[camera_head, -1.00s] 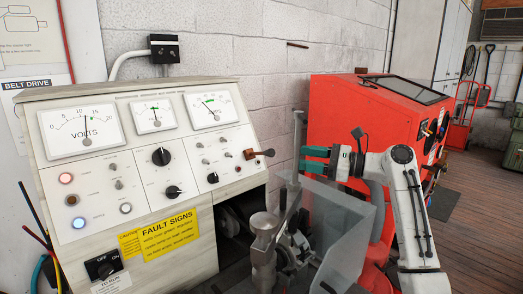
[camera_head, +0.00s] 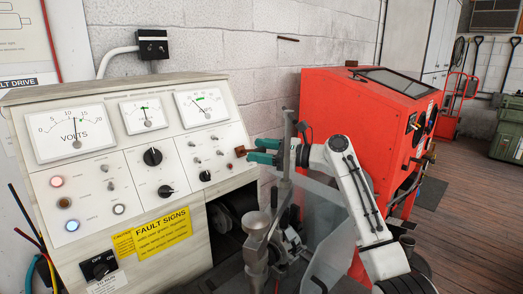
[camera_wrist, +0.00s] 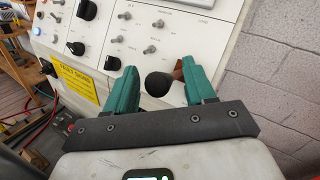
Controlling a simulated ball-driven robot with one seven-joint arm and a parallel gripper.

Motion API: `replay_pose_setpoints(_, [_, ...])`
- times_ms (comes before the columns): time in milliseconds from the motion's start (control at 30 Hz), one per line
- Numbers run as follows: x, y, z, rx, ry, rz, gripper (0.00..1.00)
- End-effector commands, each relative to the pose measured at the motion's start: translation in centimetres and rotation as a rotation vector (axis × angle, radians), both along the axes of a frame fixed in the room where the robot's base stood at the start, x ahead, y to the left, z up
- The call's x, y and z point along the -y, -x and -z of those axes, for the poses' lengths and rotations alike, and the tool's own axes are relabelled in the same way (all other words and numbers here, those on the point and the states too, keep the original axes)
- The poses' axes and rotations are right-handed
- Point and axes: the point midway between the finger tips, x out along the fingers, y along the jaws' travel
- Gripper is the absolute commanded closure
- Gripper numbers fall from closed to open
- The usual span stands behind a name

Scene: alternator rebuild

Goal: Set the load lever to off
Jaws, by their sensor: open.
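The load lever (camera_head: 240,151) is a brown arm with a dark round knob, at the right edge of the test bench's sloping panel (camera_head: 222,160). In the wrist view, the lever's dark knob (camera_wrist: 158,84) shows between my two teal fingers, nearer the middle, and its brown arm runs up beside the right finger. My gripper (camera_head: 255,151) is open, just right of the lever in the head view; it also shows in the wrist view (camera_wrist: 158,70). I cannot tell whether either finger touches the lever. The lever's label is too small to read clearly.
A metal stand with an upright post (camera_head: 285,160) rises close to my gripper and arm. A clear guard (camera_head: 325,222) stands behind it. A red cabinet (camera_head: 335,105) is at the right. Panel switches (camera_wrist: 150,50) lie just beyond the fingers.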

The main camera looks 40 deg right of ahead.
Motion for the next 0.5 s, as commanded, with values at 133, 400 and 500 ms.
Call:
replay_pose_setpoints(133, [-0.01, 0.0, 0.01, 0.0, 0.0, 0.0, 0.46])
replay_pose_setpoints(400, [0.01, 0.02, 0.02, 0.0, 0.0, 0.0, 0.72])
replay_pose_setpoints(500, [-0.02, 0.02, 0.04, 0.0, 0.0, -0.001, 0.81])
